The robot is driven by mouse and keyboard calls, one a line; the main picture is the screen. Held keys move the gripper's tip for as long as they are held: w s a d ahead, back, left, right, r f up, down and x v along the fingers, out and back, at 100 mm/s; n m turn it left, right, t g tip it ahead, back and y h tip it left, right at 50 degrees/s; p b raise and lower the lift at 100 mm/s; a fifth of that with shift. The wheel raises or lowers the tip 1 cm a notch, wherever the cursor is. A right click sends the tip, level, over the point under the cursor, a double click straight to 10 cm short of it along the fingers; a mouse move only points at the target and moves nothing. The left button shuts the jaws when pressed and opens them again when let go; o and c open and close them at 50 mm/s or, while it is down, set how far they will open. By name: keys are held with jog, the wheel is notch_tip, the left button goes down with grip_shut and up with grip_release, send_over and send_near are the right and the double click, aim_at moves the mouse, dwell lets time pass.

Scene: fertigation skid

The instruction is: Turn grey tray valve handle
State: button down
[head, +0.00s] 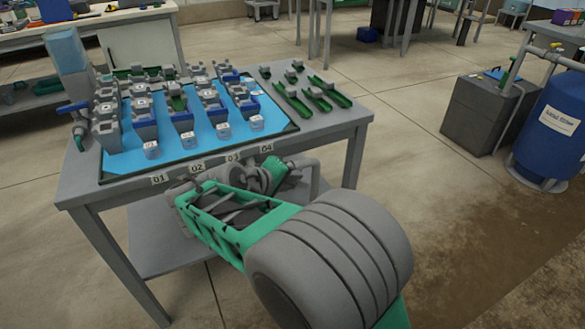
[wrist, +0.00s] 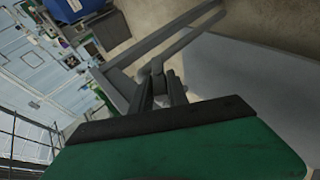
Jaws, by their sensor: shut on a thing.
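My gripper (wrist: 162,84) is low at the front edge of the grey table, below the number plates, in the head view. In the wrist view its fingers are shut on a small grey part, which I take to be the grey tray valve handle (wrist: 158,68). Most of the handle is hidden by the fingers, and its angle cannot be told. A grey bent pipe (head: 303,163) shows just right of my wrist at the table front in the head view. My green and grey arm covers much of the area around the valve.
The grey table (head: 337,122) carries a blue tray (head: 200,140) with several grey and blue blocks and small cups. Green troughs (head: 292,98) lie to its right. A blue barrel (head: 550,125) and a grey tank (head: 480,115) stand at the right. Open floor lies between.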

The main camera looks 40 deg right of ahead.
jog(key=h+p, duration=0.1)
jog(key=n+h+p, duration=0.1)
jog(key=h, duration=0.1)
jog(key=h+p, duration=0.1)
jog(key=shift+w+a+f+h, duration=0.15)
jog(key=shift+a+f+h, duration=0.05)
jog(key=shift+f+h, duration=0.15)
jog(key=shift+n, duration=0.3)
jog(key=c, duration=1.4)
grip_release()
jog(key=shift+f+g+h, duration=0.1)
jog(key=shift+g+h, duration=0.15)
jog(key=shift+g, duration=0.05)
jog(key=shift+o, duration=0.2)
